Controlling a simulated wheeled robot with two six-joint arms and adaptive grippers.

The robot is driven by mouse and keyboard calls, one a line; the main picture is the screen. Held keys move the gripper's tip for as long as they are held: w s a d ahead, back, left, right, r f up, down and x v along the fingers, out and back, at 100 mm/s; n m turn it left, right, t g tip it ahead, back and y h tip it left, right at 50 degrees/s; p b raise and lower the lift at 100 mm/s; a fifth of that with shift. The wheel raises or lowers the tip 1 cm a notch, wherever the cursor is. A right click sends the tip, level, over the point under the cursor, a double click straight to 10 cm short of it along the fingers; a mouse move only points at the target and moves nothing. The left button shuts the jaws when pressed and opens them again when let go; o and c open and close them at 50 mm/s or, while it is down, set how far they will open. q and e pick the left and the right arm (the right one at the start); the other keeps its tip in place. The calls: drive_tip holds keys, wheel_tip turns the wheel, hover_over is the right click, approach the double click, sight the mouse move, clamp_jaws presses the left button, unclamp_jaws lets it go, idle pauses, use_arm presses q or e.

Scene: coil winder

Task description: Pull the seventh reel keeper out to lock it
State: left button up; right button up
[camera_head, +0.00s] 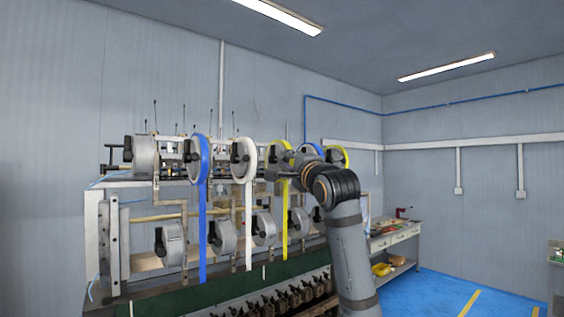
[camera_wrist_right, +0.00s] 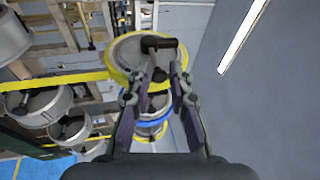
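The upper row of reels on the winder shows in the head view. A yellow-rimmed reel (camera_head: 278,158) stands just left of my right wrist. In the right wrist view the nearest reel (camera_wrist_right: 122,58) has a yellow rim, and its dark keeper (camera_wrist_right: 158,43) lies across the hub. My right gripper (camera_wrist_right: 165,68) is open, its two fingers apart in front of this reel, with the keeper at their tips. I cannot tell whether they touch it. In the head view my right arm hides the gripper's fingers. My left gripper is in neither view.
A blue-banded reel (camera_head: 198,158) and a white-banded reel (camera_head: 243,160) stand to the left, their bands hanging down. A lower row of grey reels (camera_head: 222,235) sits beneath. A workbench (camera_head: 395,238) stands behind at the right.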

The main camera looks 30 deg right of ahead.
drive_tip(key=shift+o, duration=0.9)
drive_tip(key=shift+s+d, duration=0.15)
drive_tip(key=shift+s+f+b, duration=0.1)
drive_tip(key=shift+s+b, duration=0.15)
drive_tip(key=shift+b, duration=0.15)
drive_tip(key=s+a+b, duration=0.1)
drive_tip(key=s+b, duration=0.2)
drive_tip(key=s, duration=0.3)
drive_tip(key=shift+s+a, duration=0.25)
drive_tip(key=shift+a, duration=0.1)
